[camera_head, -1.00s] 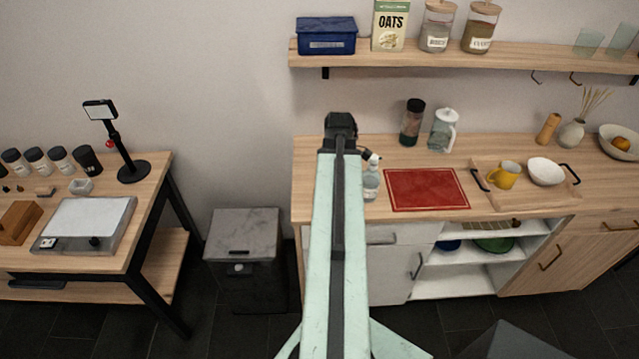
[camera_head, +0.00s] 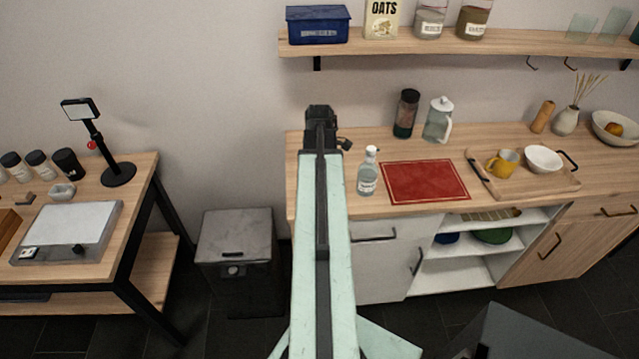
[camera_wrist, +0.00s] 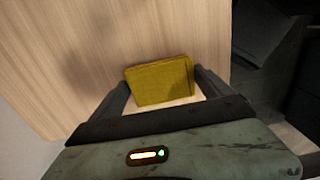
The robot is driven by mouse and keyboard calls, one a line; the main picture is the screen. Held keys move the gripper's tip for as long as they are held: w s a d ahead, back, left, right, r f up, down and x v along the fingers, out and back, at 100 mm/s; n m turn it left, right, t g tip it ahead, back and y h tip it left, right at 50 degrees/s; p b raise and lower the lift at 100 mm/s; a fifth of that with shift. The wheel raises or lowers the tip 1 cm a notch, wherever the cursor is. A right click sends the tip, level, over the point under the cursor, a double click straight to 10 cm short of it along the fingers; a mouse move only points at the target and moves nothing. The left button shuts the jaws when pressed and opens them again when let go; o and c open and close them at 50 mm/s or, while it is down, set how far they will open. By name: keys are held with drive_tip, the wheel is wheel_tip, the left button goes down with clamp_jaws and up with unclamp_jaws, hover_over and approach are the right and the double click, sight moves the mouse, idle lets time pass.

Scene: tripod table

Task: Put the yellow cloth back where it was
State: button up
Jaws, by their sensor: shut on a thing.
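The yellow cloth (camera_wrist: 158,82) shows in the wrist view as a folded, flat rectangle between the two fingers. My gripper (camera_wrist: 162,90) is shut on it and holds it over a light wood surface (camera_wrist: 100,50). In the head view my gripper (camera_head: 320,116) is at the far end of my raised arm, near the left end of the wooden counter (camera_head: 300,180). The cloth is hidden behind my arm in that view. I cannot tell its exact height above the wood.
A clear pump bottle (camera_head: 367,178) stands right of my arm, beside a red mat (camera_head: 425,181). A dark shaker (camera_head: 406,113) and a glass pitcher (camera_head: 438,120) stand behind. A grey bin (camera_head: 237,245) is left of the counter. A shelf (camera_head: 450,44) hangs above.

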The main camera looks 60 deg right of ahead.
drive_tip(key=shift+s+f+b, duration=0.15)
drive_tip(key=shift+f+b, duration=0.05)
drive_tip(key=shift+b, duration=0.1)
drive_tip(key=o, duration=0.9)
drive_tip(key=shift+r, duration=0.1)
drive_tip(key=shift+r, duration=0.1)
wheel_tip(320, 180, up, 12)
drive_tip(key=p, duration=1.2)
drive_tip(key=shift+r+p, duration=0.1)
drive_tip(key=shift+p, duration=0.25)
